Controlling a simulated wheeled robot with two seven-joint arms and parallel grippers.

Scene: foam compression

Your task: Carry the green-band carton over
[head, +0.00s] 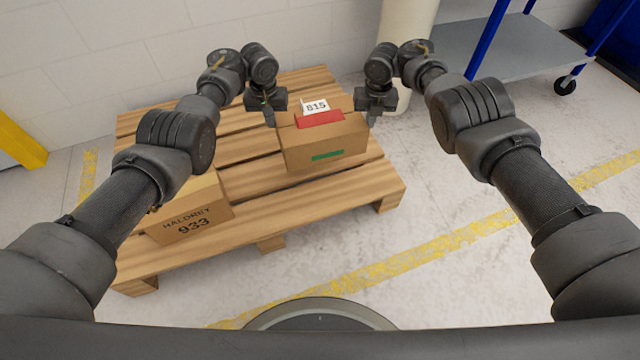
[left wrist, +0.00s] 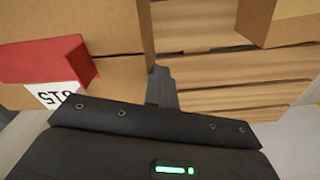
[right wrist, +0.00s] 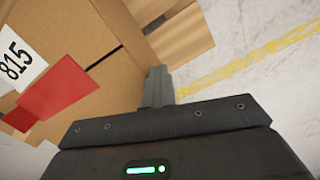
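The green-band carton (head: 300,155) is a brown box on the wooden pallet, with a green patch on its front face. A red piece (head: 320,119) and a white 815 label (head: 316,106) show at its top. The carton also shows in the left wrist view (left wrist: 110,25) and right wrist view (right wrist: 95,25); the green is hidden there. My left gripper (head: 269,118) is at the carton's left side and my right gripper (head: 373,118) at its right side. Both have their fingers together with nothing between them. I cannot tell whether either touches the carton.
A second carton marked HALDREY 933 (head: 195,222) sits on the pallet (head: 270,215) at the front left. A blue-posted grey cart (head: 490,48) stands at the back right. A pale column (head: 407,20) is behind the pallet. The floor to the right is clear, with yellow lines.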

